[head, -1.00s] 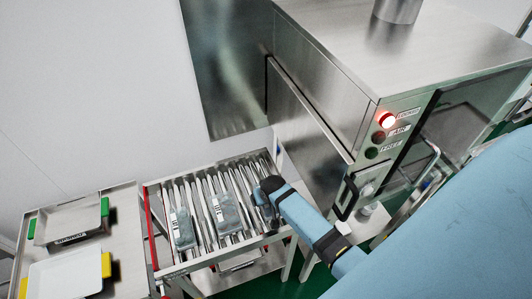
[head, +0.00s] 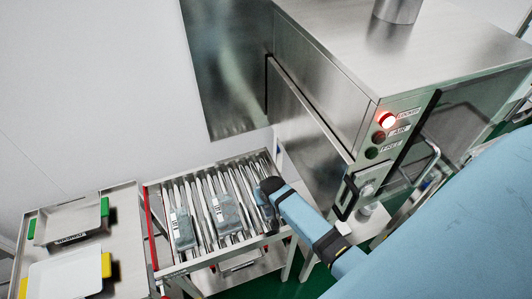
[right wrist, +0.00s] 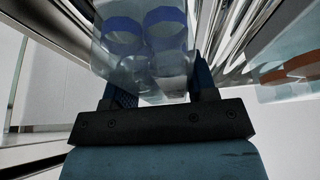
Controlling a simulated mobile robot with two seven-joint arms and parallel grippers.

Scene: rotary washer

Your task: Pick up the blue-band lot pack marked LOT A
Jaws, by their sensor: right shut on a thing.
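In the right wrist view a clear pack (right wrist: 150,68) with blue bands around the round items inside sits between the two fingers of my right gripper (right wrist: 162,88). The gripper is shut on this pack. Its LOT mark cannot be read from here. In the head view my right gripper (head: 263,196) is at the right side of the roller rack, low over the rollers. Two labelled packs show there, one at the left (head: 182,230) and one nearer the gripper (head: 227,214). Their band colours are too small to tell. My left gripper is not in view.
A clear pack with an orange band (right wrist: 290,72) lies to the right in the wrist view. The roller rack (head: 166,270) stands beside a steel washer (head: 310,120) with a lit red lamp (head: 388,121). A table (head: 125,210) with trays is at left.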

